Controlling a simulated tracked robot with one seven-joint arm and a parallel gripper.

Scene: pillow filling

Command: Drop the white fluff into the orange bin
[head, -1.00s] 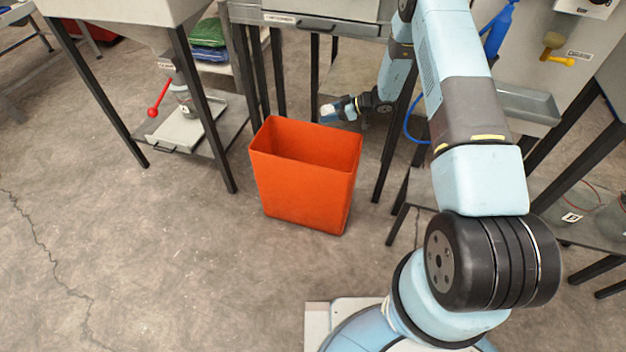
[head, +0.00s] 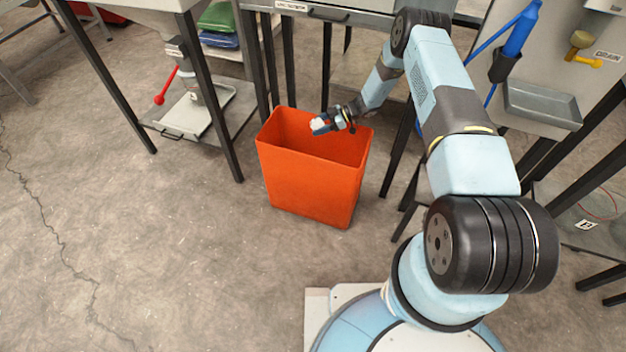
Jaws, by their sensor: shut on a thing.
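The orange bin (head: 311,187) stands upright on the floor in the middle of the head view, with its top open. My gripper (head: 320,125) is over the bin's opening, toward its back right side. It is shut on a small clump of white fluff (head: 318,124) at its tips. The fluff is partly hidden by the fingers. How high it hangs above the rim is hard to tell. The bottom of the bin's inside is hidden.
A dark-legged table with a grey drawer (head: 330,13) stands behind the bin. At left, a stand holds a metal tray (head: 195,112) and a red-knobbed lever (head: 166,87). A grey tray (head: 543,103) is at right. The floor in front and left is clear.

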